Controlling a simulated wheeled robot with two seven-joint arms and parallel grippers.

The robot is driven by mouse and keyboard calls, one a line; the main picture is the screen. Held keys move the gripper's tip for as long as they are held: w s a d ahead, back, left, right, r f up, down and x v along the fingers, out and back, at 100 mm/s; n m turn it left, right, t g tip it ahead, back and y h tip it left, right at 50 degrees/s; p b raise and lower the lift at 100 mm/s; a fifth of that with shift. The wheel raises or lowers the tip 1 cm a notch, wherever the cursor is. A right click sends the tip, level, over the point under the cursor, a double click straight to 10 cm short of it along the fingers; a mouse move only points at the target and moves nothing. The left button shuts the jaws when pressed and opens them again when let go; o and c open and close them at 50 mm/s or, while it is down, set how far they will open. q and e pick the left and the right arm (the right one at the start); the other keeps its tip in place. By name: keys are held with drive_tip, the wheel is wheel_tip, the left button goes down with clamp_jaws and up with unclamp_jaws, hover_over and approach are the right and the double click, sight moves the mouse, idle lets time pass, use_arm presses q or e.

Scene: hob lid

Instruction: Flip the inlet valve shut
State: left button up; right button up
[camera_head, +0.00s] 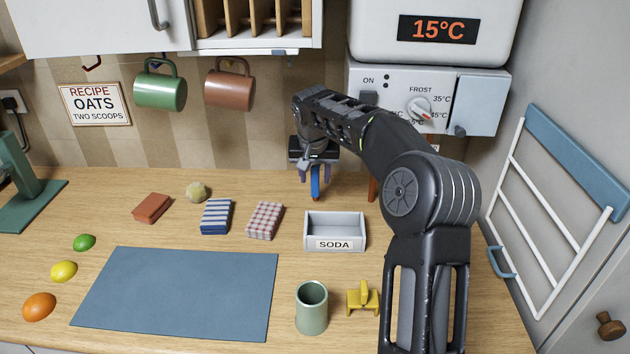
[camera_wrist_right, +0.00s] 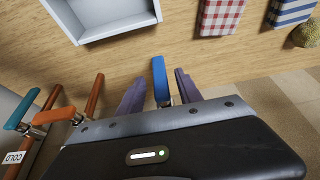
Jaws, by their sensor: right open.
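A blue lever handle (camera_head: 315,182) shows just below my right gripper (camera_head: 314,172), near the back wall. In the right wrist view the blue lever (camera_wrist_right: 161,78) lies between the two purple fingers of my right gripper (camera_wrist_right: 160,76). The fingers are apart, with a gap on each side of the lever. The lever's base is hidden behind the gripper body. A teal lever (camera_wrist_right: 22,108) and an orange lever (camera_wrist_right: 58,115) sit by copper pipes (camera_wrist_right: 95,98) at the left of that view. I cannot tell which position the blue lever is set to. My left gripper is not in view.
A grey SODA tray (camera_head: 335,244) stands in front of my right gripper. Striped (camera_head: 216,216) and checked (camera_head: 264,220) packets lie to its left. A boiler panel (camera_head: 400,98) hangs above on the right. A green cup (camera_head: 311,308) and yellow piece (camera_head: 362,299) stand nearer the front.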

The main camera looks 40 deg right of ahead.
sight(315, 177)
drive_tip(key=shift+x, duration=1.85)
clamp_jaws()
